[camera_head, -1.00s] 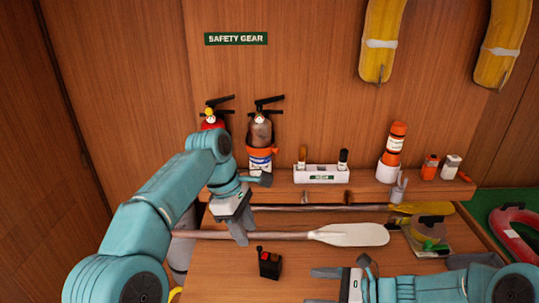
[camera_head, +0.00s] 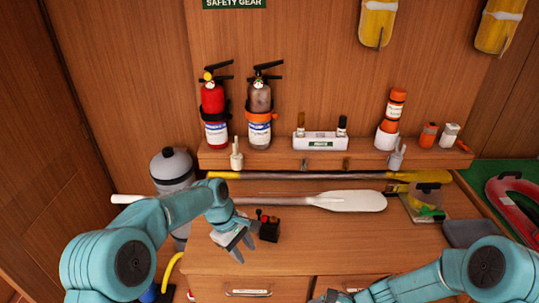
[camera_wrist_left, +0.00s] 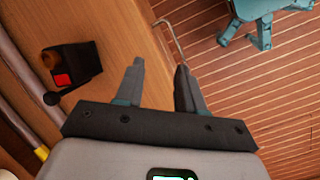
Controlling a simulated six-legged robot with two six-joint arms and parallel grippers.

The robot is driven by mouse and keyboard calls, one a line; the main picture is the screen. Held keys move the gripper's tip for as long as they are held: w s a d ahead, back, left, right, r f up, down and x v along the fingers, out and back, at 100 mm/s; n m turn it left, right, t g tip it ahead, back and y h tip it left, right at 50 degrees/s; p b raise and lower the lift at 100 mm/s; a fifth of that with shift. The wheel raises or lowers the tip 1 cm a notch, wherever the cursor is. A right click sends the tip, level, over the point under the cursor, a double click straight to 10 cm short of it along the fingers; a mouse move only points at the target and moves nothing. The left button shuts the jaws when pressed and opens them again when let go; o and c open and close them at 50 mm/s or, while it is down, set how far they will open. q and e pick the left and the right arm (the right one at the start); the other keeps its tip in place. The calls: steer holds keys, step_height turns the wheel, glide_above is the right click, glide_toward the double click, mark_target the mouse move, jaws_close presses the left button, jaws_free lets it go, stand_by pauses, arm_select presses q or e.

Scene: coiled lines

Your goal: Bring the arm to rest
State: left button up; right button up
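My left gripper (camera_head: 243,250) hangs over the bench, beside a small black block with a red button (camera_head: 269,226). Its two fingers are spread with nothing between them; the left wrist view shows the same open gap (camera_wrist_left: 160,88). The block also shows in the left wrist view (camera_wrist_left: 74,68), to the left of the fingers and apart from them. My right gripper (camera_head: 336,297) is at the bottom edge of the head view, mostly cut off, so its opening cannot be made out.
A white-bladed paddle (camera_head: 345,201) and a yellow-bladed paddle (camera_head: 300,176) lie behind the left gripper. Fire extinguishers (camera_head: 213,112) stand on the shelf (camera_head: 290,160). A grey tank (camera_head: 172,168) stands left. The bench front has drawers (camera_head: 246,289).

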arm_select(q)
steer(key=s+a+f+m+b, duration=0.1)
steer(key=s+f+m+b, duration=0.1)
steer(key=s+f, duration=0.5)
steer(key=s+a+f+m+b, duration=0.15)
steer(key=s+f, duration=0.25)
steer(key=f, duration=0.8)
steer(key=s+a+f+m+b, duration=0.1)
steer(key=s+f+m, duration=0.1)
steer(key=s, duration=0.6)
steer(key=s+a+f+m+t+b, duration=0.1)
steer(key=s+f+m, duration=0.2)
steer(key=s, duration=0.6)
steer(key=shift+s+a+f+b, duration=0.2)
steer(key=shift+f+b, duration=0.15)
steer(key=shift+f, duration=0.3)
arm_select(e)
steer(key=s+f+n+h, duration=0.5)
steer(key=s+f+n, duration=0.7)
steer(key=f+n, duration=0.2)
steer(key=shift+s+d+f, duration=0.4)
steer(key=shift+f, duration=0.3)
